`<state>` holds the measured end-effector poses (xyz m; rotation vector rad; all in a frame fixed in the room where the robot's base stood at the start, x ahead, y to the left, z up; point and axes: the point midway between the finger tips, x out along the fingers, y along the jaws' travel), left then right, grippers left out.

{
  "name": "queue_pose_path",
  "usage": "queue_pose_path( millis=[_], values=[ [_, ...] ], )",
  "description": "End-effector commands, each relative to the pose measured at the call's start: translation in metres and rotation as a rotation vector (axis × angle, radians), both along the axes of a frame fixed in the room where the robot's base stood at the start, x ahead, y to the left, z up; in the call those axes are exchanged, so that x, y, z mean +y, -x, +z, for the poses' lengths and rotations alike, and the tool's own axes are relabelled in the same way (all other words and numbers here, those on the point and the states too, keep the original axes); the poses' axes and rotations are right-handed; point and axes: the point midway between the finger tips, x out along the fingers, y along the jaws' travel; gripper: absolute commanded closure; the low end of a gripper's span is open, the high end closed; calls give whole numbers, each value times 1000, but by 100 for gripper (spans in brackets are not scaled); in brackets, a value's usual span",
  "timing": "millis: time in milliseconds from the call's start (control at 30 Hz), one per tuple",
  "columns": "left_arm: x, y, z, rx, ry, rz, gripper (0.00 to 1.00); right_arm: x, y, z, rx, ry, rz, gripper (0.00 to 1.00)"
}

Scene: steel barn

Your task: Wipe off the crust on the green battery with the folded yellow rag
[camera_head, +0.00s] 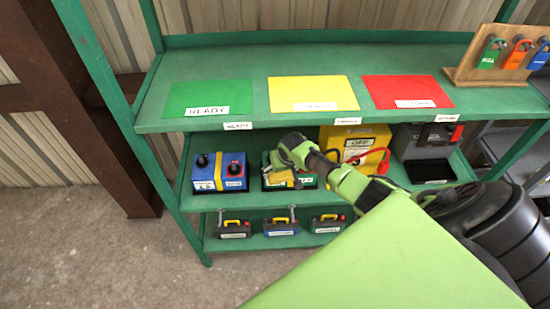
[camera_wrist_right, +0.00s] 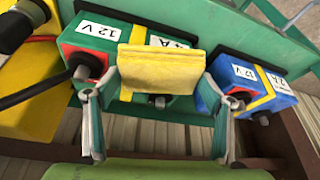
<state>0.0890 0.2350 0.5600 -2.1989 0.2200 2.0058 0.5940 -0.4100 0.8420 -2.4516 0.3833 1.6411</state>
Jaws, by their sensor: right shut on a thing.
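The green battery (camera_head: 270,184) stands on the middle shelf, partly hidden behind my right gripper (camera_head: 284,172). I cannot tell whether the rag touches the battery. I make out no crust; the rag may hide it. My left gripper is in neither view.
A blue battery (camera_head: 219,172) stands left of the green one, a yellow charger (camera_head: 355,147) and a grey unit (camera_head: 425,152) to the right. The upper shelf (camera_head: 240,62) is close above and holds coloured mats. Small batteries (camera_head: 281,226) sit below.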

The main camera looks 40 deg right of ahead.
Motion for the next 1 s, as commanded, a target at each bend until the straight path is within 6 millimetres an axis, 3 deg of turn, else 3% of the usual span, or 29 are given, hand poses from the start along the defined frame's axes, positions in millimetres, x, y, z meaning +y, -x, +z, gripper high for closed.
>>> queue_pose_path(
  millis=[233, 600, 1000],
  values=[
    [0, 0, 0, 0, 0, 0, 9, 3, -2, 0, -2, -1, 1, 47],
    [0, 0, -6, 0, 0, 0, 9, 30, -19, -3, -3, -2, 1, 47],
    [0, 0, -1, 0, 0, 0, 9, 32, -20, 1, -1, -2, 1, 47]
  ],
)
